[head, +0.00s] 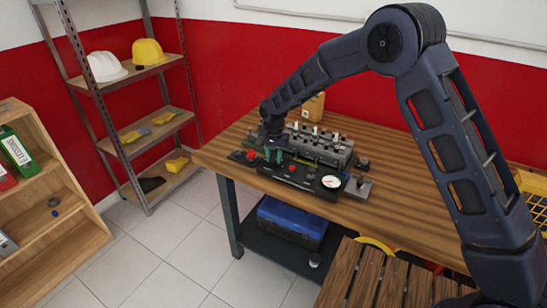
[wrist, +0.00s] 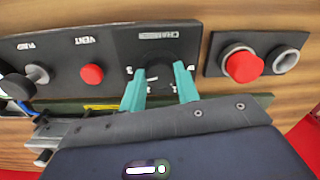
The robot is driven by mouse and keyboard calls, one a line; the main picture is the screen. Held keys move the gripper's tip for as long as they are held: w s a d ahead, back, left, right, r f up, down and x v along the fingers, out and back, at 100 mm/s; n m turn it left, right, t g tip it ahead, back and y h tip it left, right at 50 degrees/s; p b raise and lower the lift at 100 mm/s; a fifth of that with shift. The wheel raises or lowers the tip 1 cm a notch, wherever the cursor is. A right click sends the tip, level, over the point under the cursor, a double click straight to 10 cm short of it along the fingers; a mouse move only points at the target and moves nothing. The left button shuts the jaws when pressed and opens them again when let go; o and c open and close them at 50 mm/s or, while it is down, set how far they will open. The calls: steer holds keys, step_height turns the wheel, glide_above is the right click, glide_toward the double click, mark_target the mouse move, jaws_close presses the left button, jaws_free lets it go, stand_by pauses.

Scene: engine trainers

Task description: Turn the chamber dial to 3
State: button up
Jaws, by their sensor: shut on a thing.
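The chamber dial (wrist: 158,74) is a round black knob on a black panel in the wrist view, below the white CHAMBER label. My gripper (wrist: 158,80) has its two teal fingers on either side of the dial and is shut on it. In the head view my gripper (head: 273,153) reaches down to the left part of the black control panel (head: 300,177). The fingers and wrist cover part of the dial's scale. Only a few small white marks show, so I cannot tell which number the dial points to.
The VENT button (wrist: 91,74) is red, and a grey pump knob (wrist: 38,74) sits farther left. A separate plate right of the dial bears another red button (wrist: 243,66). The engine block (head: 318,147) stands behind the panel, and a gauge (head: 331,181) is at the panel's right end.

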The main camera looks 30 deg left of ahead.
mark_target(274, 159)
steer(key=shift+m, duration=1)
steer(key=o, duration=1)
steer(key=shift+c, duration=0.2)
steer(key=shift+r, duration=0.15)
step_height(274, 159, up, 11)
steer(key=shift+f, duration=0.2)
